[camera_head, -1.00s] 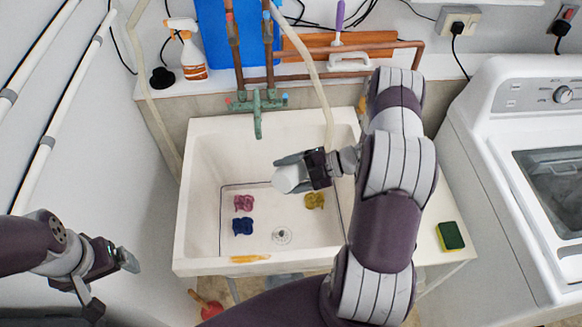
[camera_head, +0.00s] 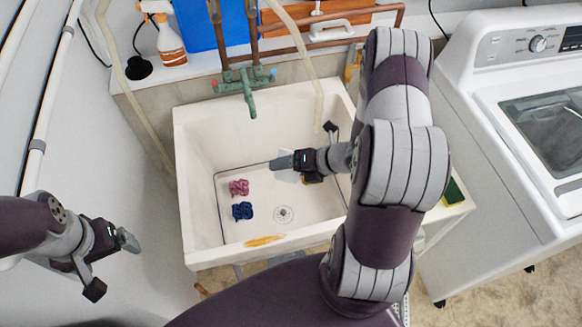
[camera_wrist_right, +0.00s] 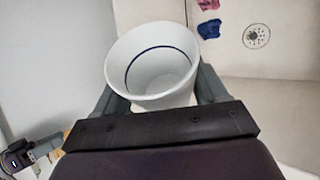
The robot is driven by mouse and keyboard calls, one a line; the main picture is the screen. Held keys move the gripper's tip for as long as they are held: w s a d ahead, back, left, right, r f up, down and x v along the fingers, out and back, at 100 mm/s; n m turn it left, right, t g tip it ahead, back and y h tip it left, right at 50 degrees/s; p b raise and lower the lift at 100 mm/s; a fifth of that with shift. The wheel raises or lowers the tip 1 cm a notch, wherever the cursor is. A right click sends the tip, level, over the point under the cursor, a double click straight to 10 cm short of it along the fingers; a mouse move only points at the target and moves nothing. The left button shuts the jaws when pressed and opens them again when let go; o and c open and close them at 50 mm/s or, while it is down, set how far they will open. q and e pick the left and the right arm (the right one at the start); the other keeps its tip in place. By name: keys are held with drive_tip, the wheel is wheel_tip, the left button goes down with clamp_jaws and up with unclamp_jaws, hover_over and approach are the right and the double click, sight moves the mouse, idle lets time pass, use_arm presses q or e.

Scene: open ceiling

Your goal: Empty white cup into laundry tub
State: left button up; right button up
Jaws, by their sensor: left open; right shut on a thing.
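The white laundry tub (camera_head: 186,215) stands in the middle of the head view below a green tap. My right gripper (camera_head: 283,165) is over the tub basin, shut on the white cup (camera_head: 288,177). In the head view the cup is mostly hidden by the gripper. In the right wrist view the cup (camera_wrist_right: 155,65) shows between the fingers, its mouth toward the camera. Its inside looks empty, with a dark blue ring. A pink lump (camera_head: 238,188) and a blue lump (camera_head: 242,211) lie on the tub floor. My left gripper (camera_head: 112,266) is open and empty, left of the tub.
The green tap (camera_head: 250,100) reaches over the tub's back edge. A spray bottle (camera_head: 168,40) stands on the back ledge. A washing machine (camera_head: 470,190) stands on the right. A yellow-green sponge (camera_head: 454,193) is partly hidden behind my right arm. An orange piece (camera_head: 265,241) lies along the tub's front.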

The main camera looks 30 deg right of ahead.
drive_tip(key=n+t+h+b, duration=0.1)
drive_tip(key=b, duration=0.4)
drive_tip(key=n+t+h+b, duration=0.1)
drive_tip(key=n+t+b, duration=0.1)
drive_tip(key=b, duration=0.3)
drive_tip(key=w+d+n+t+h+b, duration=0.1)
drive_tip(key=t+h+b, duration=0.1)
drive_tip(key=b, duration=0.4)
drive_tip(key=shift+f+n, duration=0.3)
drive_tip(key=shift+f, duration=0.1)
drive_tip(key=shift+w+d+r+n+t+b, duration=0.1)
drive_tip(key=shift+r+n+t+b, duration=0.2)
drive_tip(key=shift+b, duration=0.3)
drive_tip(key=shift+r+h, duration=0.25)
drive_tip(key=shift+h, duration=0.05)
